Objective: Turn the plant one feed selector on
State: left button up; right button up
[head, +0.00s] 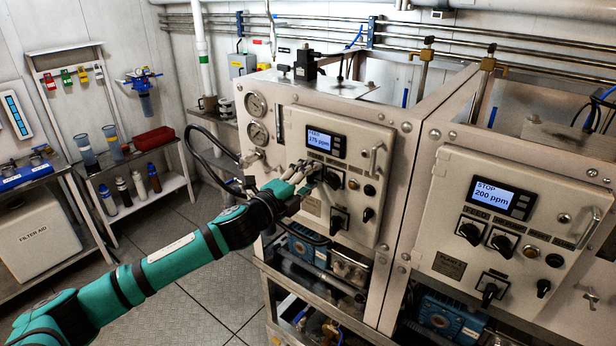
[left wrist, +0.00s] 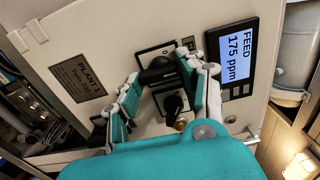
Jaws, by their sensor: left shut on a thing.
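The plant one feed selector is a black knob (left wrist: 158,71) on the plant one panel (head: 349,205), left of a second black knob (head: 333,179). My left gripper (head: 304,177) is shut on the feed selector. In the left wrist view its fingers (left wrist: 163,84) stand on either side of the knob. In the head view the gripper hides the selector. The plant one display (left wrist: 232,58) reads FEED 175 ppm; it also shows in the head view (head: 325,142). The selector's marks are too small or hidden to read. My right gripper is in neither view.
A panel handle (head: 376,160) and lower knobs (head: 338,221) stick out near my gripper. Gauges (head: 256,105) and a black hose (head: 205,152) are on the left. The plant two panel (head: 515,220) on the right shows STOP 200 ppm.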

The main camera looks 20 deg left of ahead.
pick_arm(q)
jog(key=o, duration=0.9)
jog(key=v, duration=1.2)
